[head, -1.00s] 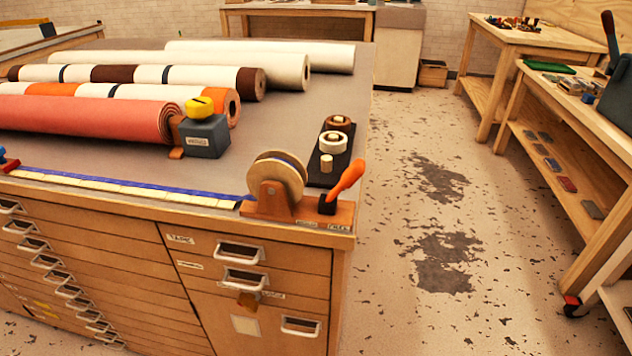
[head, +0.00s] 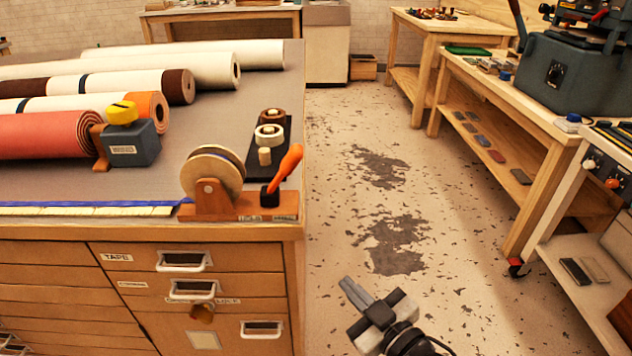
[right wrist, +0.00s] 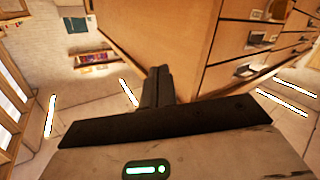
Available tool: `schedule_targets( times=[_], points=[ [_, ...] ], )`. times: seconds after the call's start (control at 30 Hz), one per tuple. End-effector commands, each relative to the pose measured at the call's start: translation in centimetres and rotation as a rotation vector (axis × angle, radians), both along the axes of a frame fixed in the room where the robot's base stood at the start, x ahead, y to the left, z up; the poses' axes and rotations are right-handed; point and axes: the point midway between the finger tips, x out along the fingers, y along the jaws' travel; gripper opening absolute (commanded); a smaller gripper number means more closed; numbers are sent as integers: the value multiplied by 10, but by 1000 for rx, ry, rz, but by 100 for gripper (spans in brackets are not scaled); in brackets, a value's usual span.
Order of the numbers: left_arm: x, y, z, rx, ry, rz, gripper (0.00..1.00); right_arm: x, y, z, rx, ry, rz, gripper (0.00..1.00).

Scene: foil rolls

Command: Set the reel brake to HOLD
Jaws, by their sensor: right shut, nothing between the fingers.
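The reel (head: 212,172) is a pale round disc on a reddish-brown wooden base (head: 235,208) at the front right corner of the table. Its brake lever (head: 282,175) has an orange handle that tilts up and to the right from a black pivot block. Small labels sit on the base front beneath the lever, too small to read. My right gripper (head: 352,290) is shut and empty, low over the floor to the right of the cabinet, well apart from the lever. In the right wrist view its fingers (right wrist: 157,85) are together beside the cabinet. My left gripper is not in view.
The cabinet's drawers (head: 185,262) face front, with protruding handles. A dark rack of tape rolls (head: 270,135) stands behind the lever. A grey block with a yellow knob (head: 130,145) and several foil rolls lie left. Open floor separates the right-hand benches (head: 545,165).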

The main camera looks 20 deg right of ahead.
Motion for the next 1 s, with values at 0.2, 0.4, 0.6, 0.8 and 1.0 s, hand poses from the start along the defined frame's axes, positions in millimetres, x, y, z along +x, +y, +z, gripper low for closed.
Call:
schedule_targets(
  times=[0.2, 0.4, 0.6, 0.8, 1.0],
  points=[
    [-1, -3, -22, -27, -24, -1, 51, 56, -38, 83, -288, -742, 222, 0],
    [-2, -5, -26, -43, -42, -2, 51, 46, -59, 126, -467, -1152, 425, 0],
    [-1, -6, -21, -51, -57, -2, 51, 37, -69, 138, -526, -1284, 510, 0],
    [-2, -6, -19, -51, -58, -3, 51, 35, -69, 139, -525, -1290, 515, 0],
    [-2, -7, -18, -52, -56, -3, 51, 36, -66, 142, -522, -1290, 514, 0]
  ],
)
